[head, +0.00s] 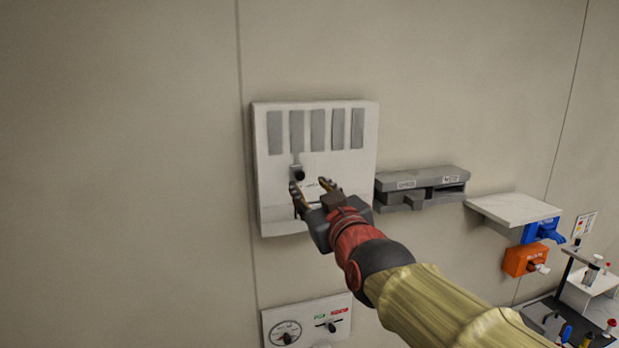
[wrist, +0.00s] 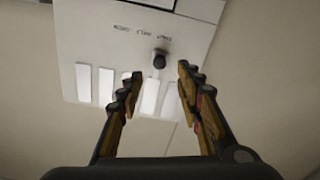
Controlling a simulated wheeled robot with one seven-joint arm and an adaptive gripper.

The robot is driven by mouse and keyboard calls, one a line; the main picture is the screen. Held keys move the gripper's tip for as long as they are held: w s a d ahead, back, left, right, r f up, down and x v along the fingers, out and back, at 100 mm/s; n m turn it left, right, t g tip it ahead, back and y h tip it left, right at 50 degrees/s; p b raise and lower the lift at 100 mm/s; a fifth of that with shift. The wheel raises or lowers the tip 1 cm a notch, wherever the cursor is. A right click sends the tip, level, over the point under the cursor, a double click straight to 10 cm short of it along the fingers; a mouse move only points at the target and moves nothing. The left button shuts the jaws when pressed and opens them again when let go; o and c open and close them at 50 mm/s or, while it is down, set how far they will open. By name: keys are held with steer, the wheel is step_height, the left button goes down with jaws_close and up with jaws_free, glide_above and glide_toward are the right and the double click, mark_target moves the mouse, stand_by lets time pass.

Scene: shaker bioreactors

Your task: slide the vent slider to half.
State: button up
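A white vent panel (head: 264,180) with several grey vertical slots hangs on the wall in the head view. Its black slider knob (head: 299,173) sits below the slots, left of the panel's middle. In the wrist view the panel (wrist: 85,45) appears turned over, with the knob (wrist: 159,60) near a row of small labels (wrist: 143,32) too blurred to read. My gripper (head: 311,185) is open and empty in front of the panel. In the wrist view the knob lies just beyond the gap between the fingertips (wrist: 159,76). My gripper hides part of the panel's lower right.
Right of the panel are a grey wall unit (head: 430,184) with a tab, a pale shelf (head: 512,208), and blue (head: 541,230) and orange (head: 526,260) fixtures. A dial panel (head: 310,319) is mounted below. The wall at left is bare.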

mark_target(301, 177)
steer(key=p+x, duration=0.1)
steer(key=x, duration=0.6)
steer(key=shift+w+f, duration=0.1)
steer(key=shift+w, duration=0.05)
steer(key=shift+c, duration=0.3)
jaws_close()
stand_by(0.5)
